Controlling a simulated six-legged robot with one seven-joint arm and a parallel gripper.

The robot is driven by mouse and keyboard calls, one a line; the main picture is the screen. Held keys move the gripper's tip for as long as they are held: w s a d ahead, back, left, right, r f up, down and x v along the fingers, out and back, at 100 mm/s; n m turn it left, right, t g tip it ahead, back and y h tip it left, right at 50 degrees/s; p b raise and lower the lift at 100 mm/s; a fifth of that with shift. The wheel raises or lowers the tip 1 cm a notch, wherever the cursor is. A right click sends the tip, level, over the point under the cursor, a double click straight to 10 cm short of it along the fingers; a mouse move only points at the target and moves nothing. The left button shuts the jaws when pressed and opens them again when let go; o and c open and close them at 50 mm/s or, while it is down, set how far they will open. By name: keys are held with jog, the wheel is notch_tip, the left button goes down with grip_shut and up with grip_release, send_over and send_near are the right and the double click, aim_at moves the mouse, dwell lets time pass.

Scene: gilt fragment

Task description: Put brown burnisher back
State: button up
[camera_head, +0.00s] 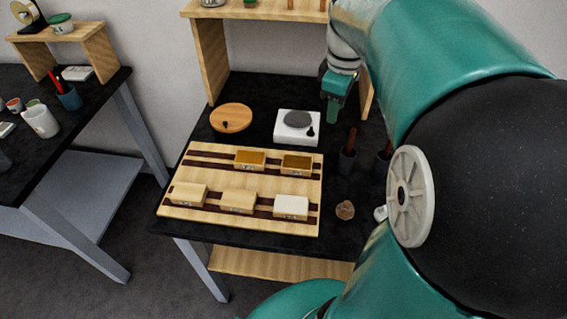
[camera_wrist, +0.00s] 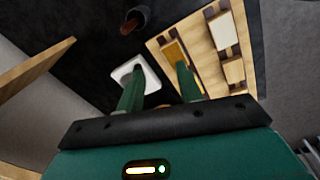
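A brown-handled stick (camera_head: 351,138), which looks like the brown burnisher, stands upright in a dark cup (camera_head: 347,161) right of the wooden tray. A second dark cup (camera_head: 382,165) beside it also holds a brown handle (camera_head: 388,149), partly hidden by my arm. I cannot tell for certain which is the burnisher. In the wrist view, a dark cup (camera_wrist: 142,14) with a brown tool (camera_wrist: 130,25) shows at the top. My gripper (camera_head: 332,112) is above the back of the table, near the white scale. Its green fingers (camera_wrist: 158,78) are apart with nothing held between them.
A white scale (camera_head: 290,134) and a round wooden board (camera_head: 231,117) lie behind the wooden tray (camera_head: 250,182) of small boxes. A brown lump (camera_head: 345,210) lies at front right. A wooden shelf (camera_head: 209,55) stands at the back. Another table (camera_head: 90,95) is at left.

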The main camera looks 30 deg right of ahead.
jog(key=s+a+m+t, duration=0.2)
jog(key=s+a, duration=0.3)
jog(key=a, duration=0.4)
jog(key=s+a+f+m+t, duration=0.1)
jog(key=s+a+m, duration=0.4)
jog(key=a, duration=0.5)
jog(key=shift+a+f+t+y, duration=0.25)
jog(key=shift+f+t+y, duration=0.05)
jog(key=shift+t, duration=0.5)
jog(key=shift+s+d, duration=0.1)
jog(key=shift+s, duration=0.15)
